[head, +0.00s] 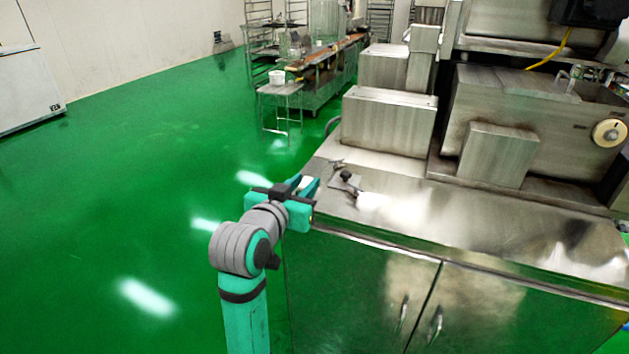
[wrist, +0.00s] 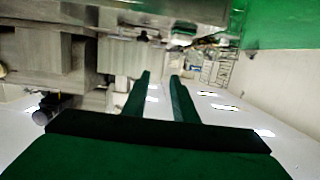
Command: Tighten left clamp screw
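A small clamp with a dark knob-like screw head (head: 347,176) stands on the left end of the steel machine top, just right of my gripper. I take this for the left clamp screw. A similar dark round knob (wrist: 42,114) shows at the left of the wrist view. My gripper (head: 312,186) is at the left edge of the machine top, apart from the clamp. In the wrist view, the two green fingers of my gripper (wrist: 161,76) stand apart with nothing between them. The thread and lower part of the screw are too small to make out.
The steel machine top (head: 480,215) runs to the right, with block-shaped housings (head: 388,120) behind the clamp. Cabinet doors (head: 365,290) are below its front edge. A small table (head: 280,90) stands farther back. The green floor (head: 130,180) is open on the left.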

